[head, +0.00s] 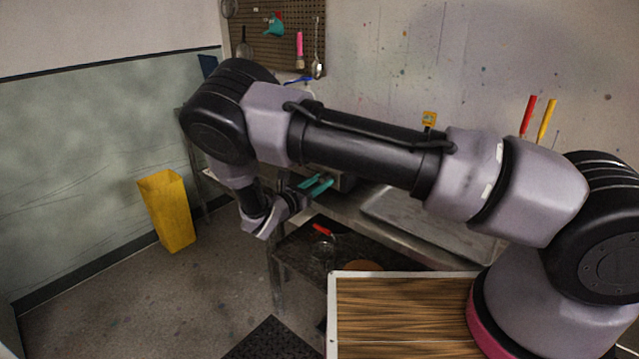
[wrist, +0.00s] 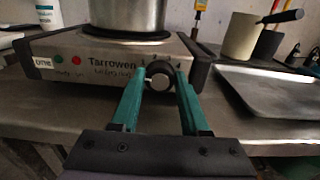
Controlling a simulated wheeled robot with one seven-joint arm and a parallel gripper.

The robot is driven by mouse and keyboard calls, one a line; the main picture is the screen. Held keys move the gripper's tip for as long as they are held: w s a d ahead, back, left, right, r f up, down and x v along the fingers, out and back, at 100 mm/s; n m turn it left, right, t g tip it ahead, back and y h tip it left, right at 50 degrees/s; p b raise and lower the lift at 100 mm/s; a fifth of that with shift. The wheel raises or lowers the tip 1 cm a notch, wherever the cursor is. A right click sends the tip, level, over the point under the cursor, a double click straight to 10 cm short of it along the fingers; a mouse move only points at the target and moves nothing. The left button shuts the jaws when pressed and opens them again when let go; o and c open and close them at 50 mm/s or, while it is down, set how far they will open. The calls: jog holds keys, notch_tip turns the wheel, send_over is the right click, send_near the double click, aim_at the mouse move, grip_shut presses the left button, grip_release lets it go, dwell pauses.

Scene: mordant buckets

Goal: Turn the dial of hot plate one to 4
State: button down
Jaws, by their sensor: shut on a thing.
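The hot plate (wrist: 100,55) stands on the metal bench in the wrist view, with "Tarrowen" on its front. A white label (wrist: 43,62) sits at its left end; I cannot read it surely. Its round dark dial (wrist: 160,76) is at the right of the front, with a pale mark toward its left side and small numerals around it. My gripper (wrist: 160,80) has its teal fingers on either side of the dial, shut on it. In the head view my gripper (head: 316,185) reaches the bench, and my arm hides most of the hot plate.
A metal pot (wrist: 133,14) stands on the hot plate. A grey tray (wrist: 270,98) lies to its right, with a cream container (wrist: 240,38) and a dark one (wrist: 267,43) behind. A yellow bin (head: 168,212) stands on the floor at left. A wood-topped surface (head: 400,315) is in front.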

jog(key=m, duration=0.7)
jog(key=shift+s, duration=0.1)
jog(key=m, duration=0.6)
jog(key=shift+d+f+m, duration=0.1)
jog(key=shift+f+m, duration=0.05)
jog(key=shift+m, duration=0.15)
jog(key=m, duration=0.6)
jog(key=shift+f, duration=0.1)
jog(key=m, duration=0.6)
jog(key=shift+f+m, duration=0.1)
jog(key=shift+m, duration=0.3)
jog(key=shift+c, duration=2)
grip_release()
